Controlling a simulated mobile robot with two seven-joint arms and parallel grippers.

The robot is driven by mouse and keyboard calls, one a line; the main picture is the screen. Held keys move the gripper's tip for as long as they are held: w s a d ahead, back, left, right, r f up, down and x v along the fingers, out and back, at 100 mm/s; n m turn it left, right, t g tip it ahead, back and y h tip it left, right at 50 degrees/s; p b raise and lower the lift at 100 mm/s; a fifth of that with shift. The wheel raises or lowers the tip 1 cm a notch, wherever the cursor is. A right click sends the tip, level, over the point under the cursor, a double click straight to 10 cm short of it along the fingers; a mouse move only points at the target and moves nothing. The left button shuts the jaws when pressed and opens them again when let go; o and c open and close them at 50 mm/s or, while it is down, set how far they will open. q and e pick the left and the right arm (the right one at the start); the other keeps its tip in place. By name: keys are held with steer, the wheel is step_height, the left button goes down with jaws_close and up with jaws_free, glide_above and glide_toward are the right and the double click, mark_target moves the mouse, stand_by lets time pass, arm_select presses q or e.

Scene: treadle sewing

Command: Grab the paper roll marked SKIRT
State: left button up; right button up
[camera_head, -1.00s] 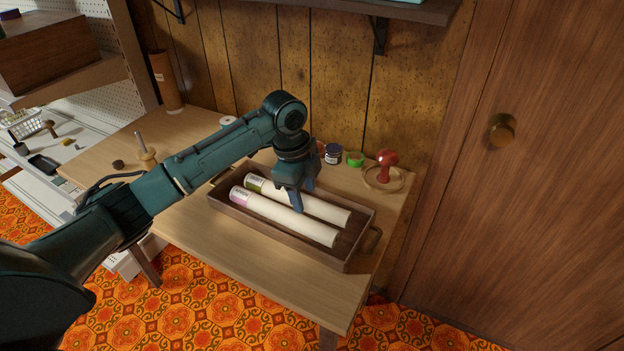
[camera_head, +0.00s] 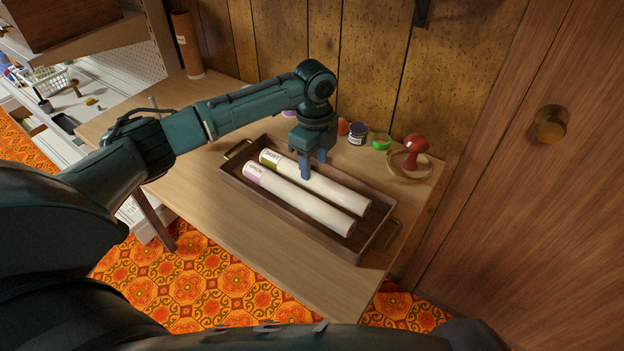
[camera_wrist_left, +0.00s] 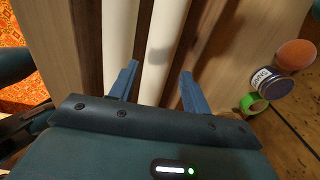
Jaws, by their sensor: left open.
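Two cream paper rolls lie side by side in a dark wooden tray (camera_head: 284,216) on the table. My left gripper (camera_head: 313,169) points down at the far roll, open. In the left wrist view the far roll (camera_wrist_left: 163,40) runs between the two open fingers (camera_wrist_left: 158,72), and the near roll (camera_wrist_left: 118,35) lies outside them to the left. I cannot tell whether the fingers touch the far roll. My right gripper is not in view.
Behind the tray stand a dark jar (camera_head: 357,133), a green tape roll (camera_head: 381,141) and a red-handled object (camera_head: 416,146) in a ring. A brown tube (camera_head: 187,45) stands at the back left. The table front (camera_head: 215,215) is clear. A wooden door (camera_head: 520,190) is on the right.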

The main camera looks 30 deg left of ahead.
mark_target(312, 174)
arm_select(q)
steer(key=f, duration=0.4)
steer(key=shift+a+f, duration=0.2)
steer(key=shift+a, duration=0.05)
steer(key=shift+c, duration=0.2)
steer(key=c, duration=0.7)
